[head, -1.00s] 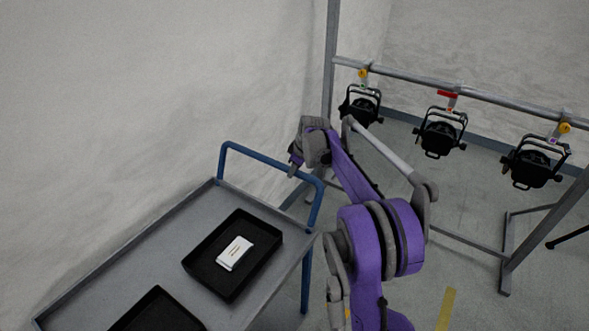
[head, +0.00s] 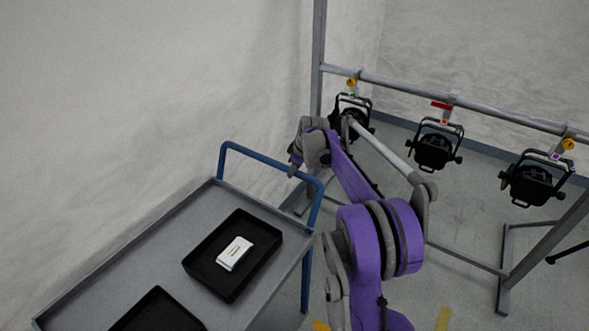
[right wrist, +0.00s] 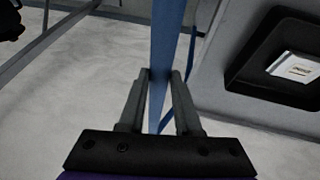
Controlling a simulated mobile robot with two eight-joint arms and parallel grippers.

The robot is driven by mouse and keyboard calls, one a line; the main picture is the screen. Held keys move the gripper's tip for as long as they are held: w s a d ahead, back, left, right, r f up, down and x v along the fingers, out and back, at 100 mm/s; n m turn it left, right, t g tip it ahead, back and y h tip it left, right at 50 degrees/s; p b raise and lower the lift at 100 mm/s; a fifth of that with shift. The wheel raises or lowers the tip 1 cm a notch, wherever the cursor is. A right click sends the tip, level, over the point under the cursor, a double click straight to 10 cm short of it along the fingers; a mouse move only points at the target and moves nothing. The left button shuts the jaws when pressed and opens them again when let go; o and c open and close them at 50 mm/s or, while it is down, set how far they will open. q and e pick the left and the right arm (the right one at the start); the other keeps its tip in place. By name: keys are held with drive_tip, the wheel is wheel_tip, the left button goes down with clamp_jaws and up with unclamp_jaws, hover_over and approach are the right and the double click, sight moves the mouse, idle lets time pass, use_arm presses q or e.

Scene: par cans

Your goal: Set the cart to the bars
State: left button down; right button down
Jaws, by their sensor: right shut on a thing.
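The grey cart (head: 120,262) stands at the left in the head view, with a blue tube handle (head: 262,159) at its far end. My right gripper (head: 293,165) is at this handle, its fingertips partly hidden by the wrist. In the right wrist view my right gripper (right wrist: 161,77) is shut on the blue handle (right wrist: 168,35), one finger on each side. The grey horizontal bar (head: 400,84) on its upright stand is beyond the cart to the right. Black par cans (head: 434,150) hang from it. My left gripper is not in view.
A black tray (head: 202,264) with a white packet (head: 235,253) lies on the cart, and another black tray (head: 157,312) is nearer. A pale wall runs close along the cart's left. The stand's foot (head: 503,292) is on the floor at right. Floor between cart and stand looks clear.

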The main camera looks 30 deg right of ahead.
drive_tip(key=shift+w+d, duration=0.1)
drive_tip(key=shift+d, duration=0.15)
drive_tip(key=c, duration=0.6)
unclamp_jaws()
drive_tip(key=v, duration=1)
drive_tip(key=shift+r, duration=0.35)
